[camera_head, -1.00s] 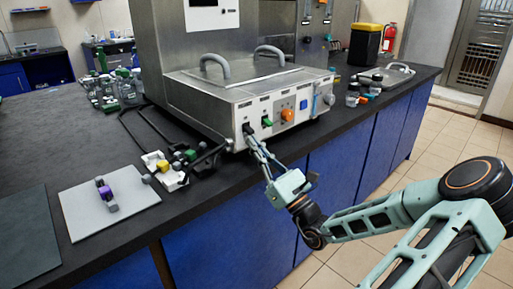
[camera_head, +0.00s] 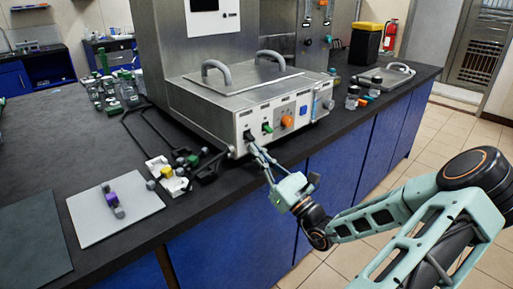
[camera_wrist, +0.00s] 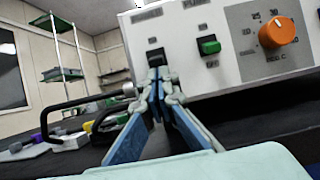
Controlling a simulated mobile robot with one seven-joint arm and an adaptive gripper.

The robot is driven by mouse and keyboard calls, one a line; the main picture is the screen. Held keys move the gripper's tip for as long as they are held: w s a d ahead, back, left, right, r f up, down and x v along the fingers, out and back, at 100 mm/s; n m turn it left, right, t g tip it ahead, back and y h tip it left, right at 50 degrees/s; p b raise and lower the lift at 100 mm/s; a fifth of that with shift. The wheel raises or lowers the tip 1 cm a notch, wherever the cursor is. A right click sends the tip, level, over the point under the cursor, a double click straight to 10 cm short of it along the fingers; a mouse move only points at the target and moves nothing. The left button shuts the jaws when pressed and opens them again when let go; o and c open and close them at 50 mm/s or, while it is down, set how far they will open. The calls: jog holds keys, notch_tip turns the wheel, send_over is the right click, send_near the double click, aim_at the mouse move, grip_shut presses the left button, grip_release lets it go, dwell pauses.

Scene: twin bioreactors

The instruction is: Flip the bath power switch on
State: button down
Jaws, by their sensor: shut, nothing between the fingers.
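The bath (camera_head: 250,88) is a steel box with two grey lid handles and a white front panel. In the wrist view its panel carries a black rocker switch (camera_wrist: 156,57) at the left, a green switch (camera_wrist: 208,45) beside it and an orange dial (camera_wrist: 277,32) further right. My gripper (camera_head: 252,143) is shut and empty, its fingertips at the black switch. In the wrist view the fingertips (camera_wrist: 159,76) cover the lower part of this switch. I cannot tell whether they touch it, nor its position. The small panel labels are too blurred to read surely.
A black cable and tool cluster (camera_head: 178,172) lies left of the panel. A pale board (camera_head: 115,208) with a purple-and-grey part lies further left. Small bottles (camera_head: 353,97) stand right of the bath. The floor in front of the blue cabinets is clear.

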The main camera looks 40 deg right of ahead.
aim_at(253, 140)
jog(key=shift+s+r+g+p, duration=0.1)
jog(key=shift+r+g+p, duration=0.25)
jog(key=shift+p, duration=0.95)
jog(key=r+g+p, duration=0.1)
jog(key=p, duration=0.4)
jog(key=shift+s+r, duration=0.1)
jog(key=shift+s, duration=0.1)
jog(key=g+p, duration=0.1)
jog(key=p, duration=0.2)
jog(key=r+g+p, duration=0.1)
jog(key=p, duration=0.3)
jog(key=shift+s+g, duration=0.2)
jog(key=shift+g, duration=0.15)
jog(key=shift+d+f+b, duration=0.1)
jog(key=shift+f+b, duration=0.4)
jog(key=shift+b, duration=0.1)
jog(key=shift+s, duration=0.1)
